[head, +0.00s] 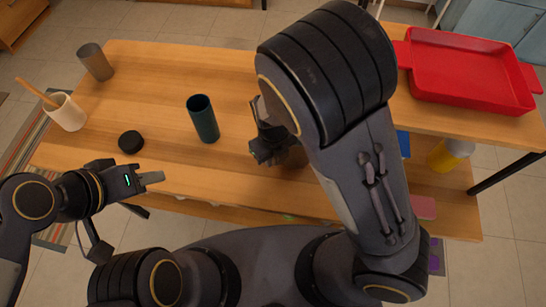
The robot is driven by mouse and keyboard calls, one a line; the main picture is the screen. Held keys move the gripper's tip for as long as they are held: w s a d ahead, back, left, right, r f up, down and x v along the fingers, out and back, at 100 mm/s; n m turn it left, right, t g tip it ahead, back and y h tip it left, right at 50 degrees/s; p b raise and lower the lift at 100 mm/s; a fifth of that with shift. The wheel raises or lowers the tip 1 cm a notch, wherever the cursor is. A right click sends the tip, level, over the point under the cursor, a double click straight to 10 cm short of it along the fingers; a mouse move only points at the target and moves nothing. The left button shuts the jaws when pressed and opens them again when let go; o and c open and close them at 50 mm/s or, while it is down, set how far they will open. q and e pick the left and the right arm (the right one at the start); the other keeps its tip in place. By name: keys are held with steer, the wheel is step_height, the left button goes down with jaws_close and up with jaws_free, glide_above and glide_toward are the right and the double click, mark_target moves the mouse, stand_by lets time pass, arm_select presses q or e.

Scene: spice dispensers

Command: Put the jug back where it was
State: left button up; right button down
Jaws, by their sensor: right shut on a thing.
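My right gripper (264,150) is low over the middle of the wooden table, pointing left. It is shut on a brownish thing (294,157), which I take for the jug. My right arm and gripper hide most of it, so its shape and whether it touches the table cannot be made out. My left gripper (150,180) is at the table's front left edge, away from any object. Its finger opening is not clear from this angle.
A dark teal cup (203,120) stands left of my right gripper. A black round lid (131,142), a white crock (66,113) with a wooden utensil and a grey-brown cup (95,62) are further left. A red tray (468,70) is on the right; a yellow container (449,154) is below.

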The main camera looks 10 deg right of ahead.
steer(key=shift+f, duration=0.15)
steer(key=c, duration=1.4)
jaws_free()
steer(key=shift+o, duration=0.2)
step_height(320, 180, up, 12)
steer(key=shift+r+p, duration=0.2)
steer(key=shift+p, duration=0.9)
